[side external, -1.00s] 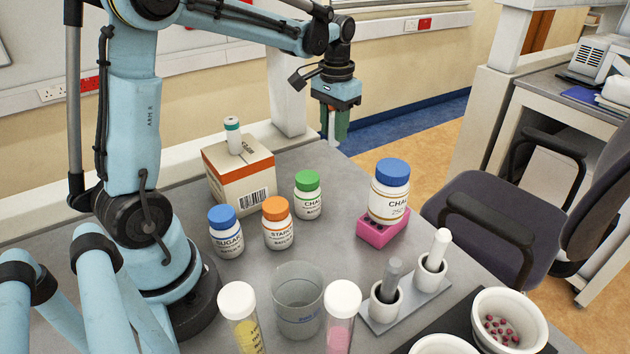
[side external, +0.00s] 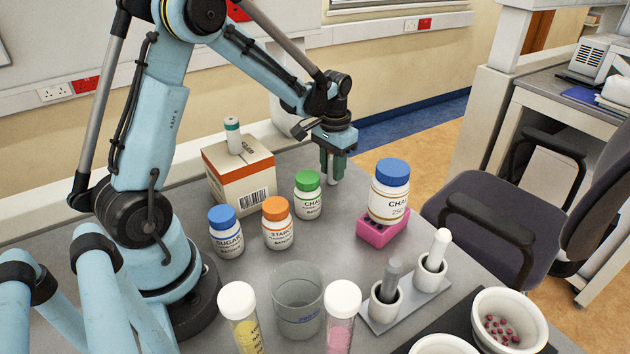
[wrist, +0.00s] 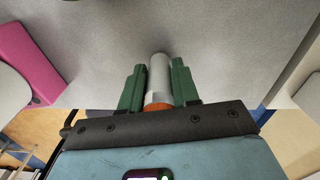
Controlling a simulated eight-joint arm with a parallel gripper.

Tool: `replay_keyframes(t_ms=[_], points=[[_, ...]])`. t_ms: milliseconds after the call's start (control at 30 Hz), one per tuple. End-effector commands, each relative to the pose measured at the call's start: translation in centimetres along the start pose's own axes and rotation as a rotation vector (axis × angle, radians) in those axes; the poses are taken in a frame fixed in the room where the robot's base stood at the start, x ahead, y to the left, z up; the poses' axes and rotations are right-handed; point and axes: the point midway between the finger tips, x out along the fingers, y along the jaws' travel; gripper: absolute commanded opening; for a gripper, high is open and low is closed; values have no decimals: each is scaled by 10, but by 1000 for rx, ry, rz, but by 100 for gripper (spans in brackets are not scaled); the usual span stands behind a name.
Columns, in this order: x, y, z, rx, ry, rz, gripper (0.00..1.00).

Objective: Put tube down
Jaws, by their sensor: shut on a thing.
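My gripper (side external: 333,166) is low over the far edge of the grey bench, behind the green-capped jar. In the wrist view my gripper (wrist: 159,85) has its two green fingers shut on a tube (wrist: 159,75). The tube is pale grey with an orange band at its near end, and it lies between the fingers. In the side view the tube is mostly hidden by the fingers. I cannot tell whether its lower end touches the bench (side external: 345,270).
A green-capped jar (side external: 308,200) and a pink rack (side external: 383,230) bearing a blue-capped jar (side external: 389,195) stand nearby. A carton (side external: 240,175) with a small tube on top is to the left. Bench around my gripper is clear; its far edge is close.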

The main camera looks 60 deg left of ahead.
Motion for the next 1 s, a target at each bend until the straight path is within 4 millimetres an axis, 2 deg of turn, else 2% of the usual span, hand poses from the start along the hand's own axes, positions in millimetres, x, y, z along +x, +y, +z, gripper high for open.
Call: replay_keyframes(t_ms=[267, 300, 467, 767, 867, 1000], points=[[2, 0, 0, 0, 0, 0, 1], [3, 0, 0, 0, 0, 0, 34], [2, 0, 0, 0, 0, 0, 56], [1, 0, 0, 0, 0, 0, 56], [-5, 0, 0, 0, 0, 0, 56], [-25, 0, 0, 0, 0, 0, 56]])
